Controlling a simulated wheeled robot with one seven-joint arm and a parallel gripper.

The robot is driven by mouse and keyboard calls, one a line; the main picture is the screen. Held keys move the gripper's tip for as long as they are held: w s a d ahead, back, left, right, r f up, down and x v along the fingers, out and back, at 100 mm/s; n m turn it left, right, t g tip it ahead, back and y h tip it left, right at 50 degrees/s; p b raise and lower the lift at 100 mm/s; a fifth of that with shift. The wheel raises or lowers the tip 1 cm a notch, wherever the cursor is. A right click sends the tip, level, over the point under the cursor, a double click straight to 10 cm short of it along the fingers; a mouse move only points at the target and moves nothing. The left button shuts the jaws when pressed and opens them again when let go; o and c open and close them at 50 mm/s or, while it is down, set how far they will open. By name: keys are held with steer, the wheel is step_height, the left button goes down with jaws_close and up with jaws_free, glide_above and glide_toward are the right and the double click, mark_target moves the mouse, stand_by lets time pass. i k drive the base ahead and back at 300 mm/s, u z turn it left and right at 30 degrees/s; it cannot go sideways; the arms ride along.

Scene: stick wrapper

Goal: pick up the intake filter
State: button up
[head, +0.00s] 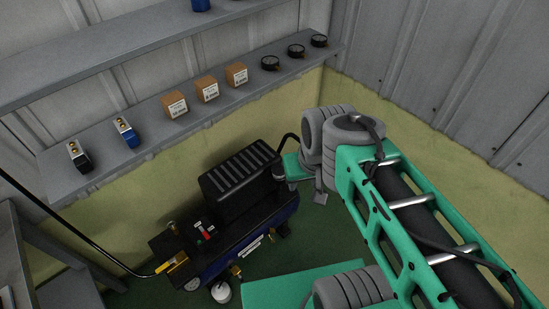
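The black and blue air compressor (225,220) stands on the green floor below the shelves. A small dark cylindrical part (278,171) at its right end, beside my wrist, may be the intake filter, but I cannot be sure. My gripper (320,197) is at the end of the teal arm, just right of the compressor. Its pale tip points down, and the grey arm joints hide much of it. I cannot tell whether its fingers are apart or closed, or whether it touches the dark part.
A black hose runs to a yellow fitting (172,263). A white round object (221,292) sits at the compressor's front.

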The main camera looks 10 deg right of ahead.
mark_target(277, 170)
steer(key=u, duration=3.75)
steer(key=k, duration=1.7)
steer(key=z, duration=0.55)
